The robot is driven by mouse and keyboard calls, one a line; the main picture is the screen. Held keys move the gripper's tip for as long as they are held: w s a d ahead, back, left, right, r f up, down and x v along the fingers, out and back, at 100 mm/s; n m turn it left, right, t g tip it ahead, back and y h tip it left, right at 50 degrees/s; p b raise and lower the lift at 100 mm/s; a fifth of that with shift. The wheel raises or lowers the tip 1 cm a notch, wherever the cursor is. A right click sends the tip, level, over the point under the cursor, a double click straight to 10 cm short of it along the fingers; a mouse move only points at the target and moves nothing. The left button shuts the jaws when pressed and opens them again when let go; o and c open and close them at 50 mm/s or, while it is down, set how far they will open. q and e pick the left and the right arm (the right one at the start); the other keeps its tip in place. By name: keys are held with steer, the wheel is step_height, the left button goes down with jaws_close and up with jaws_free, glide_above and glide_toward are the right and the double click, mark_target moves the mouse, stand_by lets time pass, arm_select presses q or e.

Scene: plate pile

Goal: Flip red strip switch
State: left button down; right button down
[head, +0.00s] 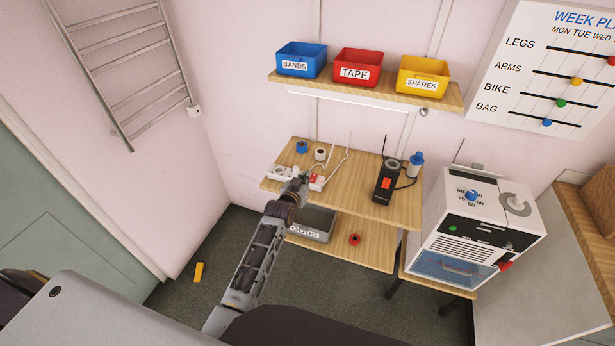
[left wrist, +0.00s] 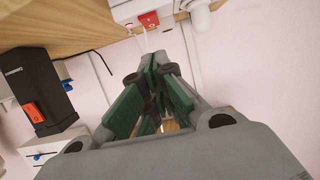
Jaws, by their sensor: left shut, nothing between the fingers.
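The white power strip (head: 284,172) lies along the left part of the wooden bench top, with plugs and cables in it. Its red switch (head: 314,177) shows at the right end, close beside my left gripper (head: 302,184). In the left wrist view the red switch (left wrist: 149,19) on the strip (left wrist: 128,10) is near the top edge, beyond the fingertips. My left gripper (left wrist: 155,84) has its green-padded fingers shut with nothing between them. I cannot tell from here whether it touches the switch. My right gripper is not in view.
Blue (head: 302,147) and white (head: 320,154) rolls stand behind the strip. A black device (head: 387,181) with an orange-red button stands to the right. A shelf (head: 362,92) with labelled bins hangs above. A grey bin (head: 314,223) sits on the lower shelf.

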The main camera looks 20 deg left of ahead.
arm_select(q)
steer(key=v, duration=0.4)
steer(key=shift+s+f, duration=0.35)
steer(key=shift+s, duration=0.05)
stand_by(0.5)
steer(key=s+d+f+g, duration=0.15)
steer(key=s+f, duration=0.45)
steer(key=f, duration=0.6)
steer(key=s+d+f+g, duration=0.1)
steer(key=s+f+g, duration=0.3)
steer(key=f, duration=0.8)
steer(key=s+d+f+g, duration=0.1)
steer(key=s+f, duration=0.6)
steer(key=f, duration=0.5)
steer(key=s+a+f+g, duration=0.2)
steer(key=s+f, duration=0.4)
steer(key=s, duration=0.7)
steer(key=s+a+f+m+g, duration=0.1)
steer(key=s+f, duration=0.5)
steer(key=s, duration=0.7)
steer(key=s+a+f+m+g, duration=0.1)
steer(key=s+a+f+g, duration=0.3)
steer(key=s, duration=0.9)
step_height(320, 180, down, 3)
steer(key=shift+a+r+y+b, duration=0.1)
steer(key=shift+a+y+b, duration=0.2)
steer(key=shift+a+b, duration=0.15)
